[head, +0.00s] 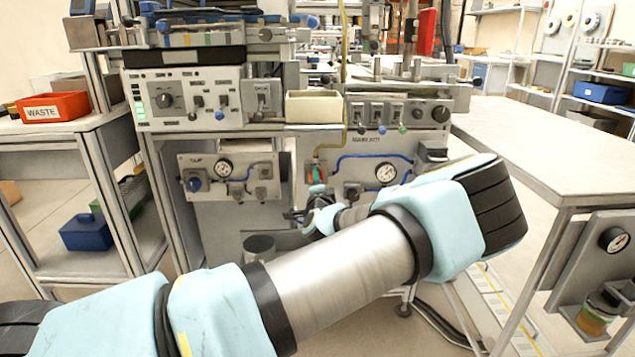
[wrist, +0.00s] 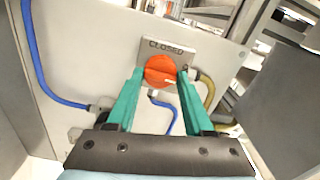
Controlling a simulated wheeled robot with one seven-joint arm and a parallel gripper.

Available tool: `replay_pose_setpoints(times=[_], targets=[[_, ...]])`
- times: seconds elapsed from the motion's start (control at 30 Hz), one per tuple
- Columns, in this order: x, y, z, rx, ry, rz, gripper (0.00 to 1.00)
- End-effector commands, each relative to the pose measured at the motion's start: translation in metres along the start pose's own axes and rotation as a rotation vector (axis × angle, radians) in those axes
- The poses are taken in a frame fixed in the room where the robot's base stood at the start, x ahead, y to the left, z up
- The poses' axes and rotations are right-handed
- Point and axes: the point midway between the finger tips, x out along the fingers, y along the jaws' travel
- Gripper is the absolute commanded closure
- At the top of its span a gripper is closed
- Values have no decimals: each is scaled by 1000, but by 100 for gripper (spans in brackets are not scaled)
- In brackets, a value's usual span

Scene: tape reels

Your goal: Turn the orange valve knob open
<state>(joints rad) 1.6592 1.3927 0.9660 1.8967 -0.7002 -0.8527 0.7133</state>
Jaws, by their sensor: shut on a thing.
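The orange valve knob (wrist: 160,72) shows in the wrist view on a pale panel, below a plate marked CLOSED (wrist: 172,45). My gripper (wrist: 160,80) has its two green fingers on either side of the knob, shut on it. My arm and gripper hide part of the panel there.
Blue tubes (wrist: 40,70) and a yellow tube (wrist: 208,92) run close to the knob. A pressure gauge (head: 386,173) sits to the right on the same panel. A long worktable (head: 545,145) stands on the right, and a shelf with a red WASTE bin (head: 52,106) on the left.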

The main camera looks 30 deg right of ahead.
Motion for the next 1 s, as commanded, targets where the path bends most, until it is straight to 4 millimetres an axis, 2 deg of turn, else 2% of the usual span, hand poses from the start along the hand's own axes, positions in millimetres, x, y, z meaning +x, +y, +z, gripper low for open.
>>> replay_pose_setpoints(times=[0.07, 0.1, 0.33, 0.67, 0.77, 1.0], targets=[[0, 1, -1, 0, 2, 1, 100], [0, 1, -1, 0, 2, 1, 44], [0, 0, -1, -1, 1, 1, 19], [-5, 1, -1, -1, 1, 1, 19], [-18, 1, 0, 0, 0, 3, 19], [-65, 1, -1, 1, 2, 2, 19]])
